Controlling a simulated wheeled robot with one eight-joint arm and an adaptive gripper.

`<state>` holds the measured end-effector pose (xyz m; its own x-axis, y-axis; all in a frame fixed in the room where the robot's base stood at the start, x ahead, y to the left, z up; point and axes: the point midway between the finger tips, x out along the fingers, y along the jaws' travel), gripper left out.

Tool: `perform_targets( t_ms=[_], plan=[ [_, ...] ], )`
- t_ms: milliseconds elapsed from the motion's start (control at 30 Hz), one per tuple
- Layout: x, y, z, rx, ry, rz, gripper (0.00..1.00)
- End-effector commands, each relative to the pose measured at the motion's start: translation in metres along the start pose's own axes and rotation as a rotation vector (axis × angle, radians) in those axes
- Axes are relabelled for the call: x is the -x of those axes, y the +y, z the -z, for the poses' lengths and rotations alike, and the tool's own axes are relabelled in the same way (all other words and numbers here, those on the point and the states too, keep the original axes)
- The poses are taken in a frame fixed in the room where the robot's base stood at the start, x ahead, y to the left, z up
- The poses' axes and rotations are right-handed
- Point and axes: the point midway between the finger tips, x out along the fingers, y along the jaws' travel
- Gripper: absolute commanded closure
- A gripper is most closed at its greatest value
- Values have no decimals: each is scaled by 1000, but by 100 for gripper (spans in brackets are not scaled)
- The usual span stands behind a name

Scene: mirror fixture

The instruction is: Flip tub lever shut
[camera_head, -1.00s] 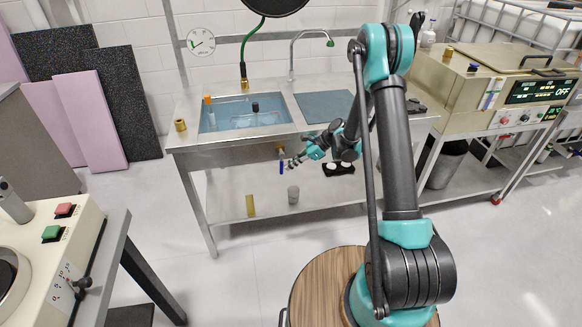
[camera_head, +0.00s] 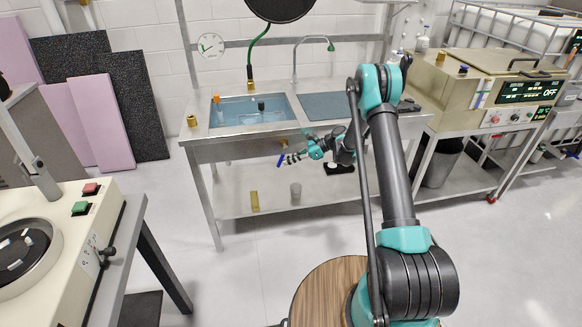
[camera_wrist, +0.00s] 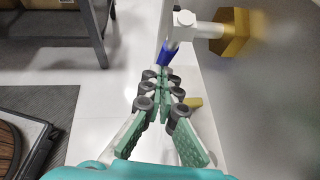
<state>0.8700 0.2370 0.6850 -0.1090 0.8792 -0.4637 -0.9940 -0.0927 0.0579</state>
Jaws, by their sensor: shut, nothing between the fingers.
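The tub (camera_head: 232,129) is a steel basin of bluish water set in the bench. Its drain valve sits under the front edge, with a brass fitting (camera_wrist: 235,32), a pale valve body (camera_wrist: 184,25) and a blue-handled lever (camera_head: 281,160). The blue handle also shows in the wrist view (camera_wrist: 169,53), just beyond my fingertips. The lever hangs downward and slants to the left in the head view. My gripper (camera_head: 288,159) is shut and empty, with its fingertips (camera_wrist: 162,75) at or very near the handle. I cannot tell if they touch.
The bench's lower shelf (camera_head: 229,208) carries a yellow block (camera_head: 254,201) and a grey cup (camera_head: 295,191). A polishing machine (camera_head: 60,225) stands at the left, a metal bath unit (camera_head: 480,85) at the right. The floor in front of the bench is clear.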

Motion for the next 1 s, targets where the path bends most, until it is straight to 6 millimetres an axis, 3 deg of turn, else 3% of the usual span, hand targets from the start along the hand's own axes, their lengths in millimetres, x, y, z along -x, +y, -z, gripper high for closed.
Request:
perform_targets(
  t_ms=[433,567,1000],
  plan=[
    [-23,-5,-11,-20,-140,-21,100],
    [-29,-4,-15,-38,-267,-38,100],
    [-40,2,-36,-37,-256,-37,100]
  ],
)
